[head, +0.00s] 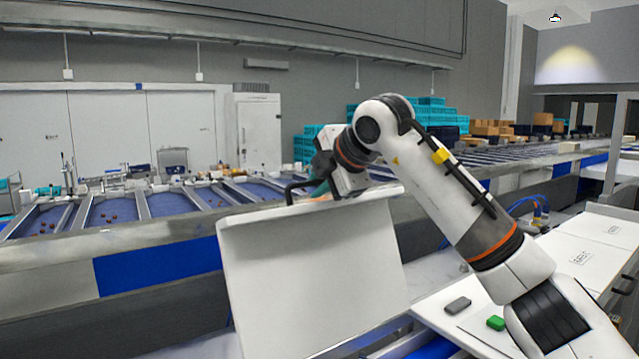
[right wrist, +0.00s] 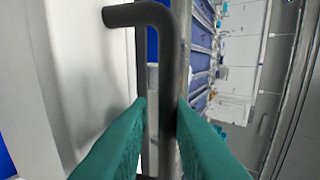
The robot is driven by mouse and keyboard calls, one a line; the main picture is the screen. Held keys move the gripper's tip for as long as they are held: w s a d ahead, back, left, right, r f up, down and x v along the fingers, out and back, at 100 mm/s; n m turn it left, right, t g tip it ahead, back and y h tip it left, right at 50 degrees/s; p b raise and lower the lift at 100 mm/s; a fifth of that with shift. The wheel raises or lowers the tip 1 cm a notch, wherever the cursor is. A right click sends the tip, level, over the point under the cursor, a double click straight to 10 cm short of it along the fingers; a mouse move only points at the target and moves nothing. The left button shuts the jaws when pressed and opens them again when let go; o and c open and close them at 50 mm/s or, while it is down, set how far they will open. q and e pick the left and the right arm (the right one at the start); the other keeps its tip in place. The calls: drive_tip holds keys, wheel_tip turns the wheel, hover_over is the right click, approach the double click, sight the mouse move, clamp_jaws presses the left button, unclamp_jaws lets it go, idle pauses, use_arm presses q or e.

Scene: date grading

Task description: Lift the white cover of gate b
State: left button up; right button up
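A white cover (head: 312,275) stands raised and tilted steeply in the head view, its broad white face turned toward me. No gate label shows on this face. A dark bar handle (head: 291,190) is at its top edge. My right gripper (head: 318,190) is at that edge, partly hidden by its own wrist. In the right wrist view, the green fingers of my right gripper (right wrist: 161,108) lie on both sides of the dark handle (right wrist: 168,65) and appear closed on it. The white cover also shows at left there (right wrist: 85,75). My left gripper is not in view.
Two flat white covers with small labels (head: 595,248) lie at the right. A green block (head: 495,323) and a grey block (head: 458,305) rest on the white surface below my right arm. The conveyor with blue lanes (head: 180,203) runs behind the raised cover.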

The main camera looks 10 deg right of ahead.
drive_tip(key=shift+s+d+r+b, duration=0.15)
drive_tip(key=shift+s+r+b, duration=0.1)
drive_tip(key=shift+b, duration=0.1)
drive_tip(key=b+v, duration=0.4)
drive_tip(key=v, duration=0.7)
drive_tip(key=shift+s, duration=0.15)
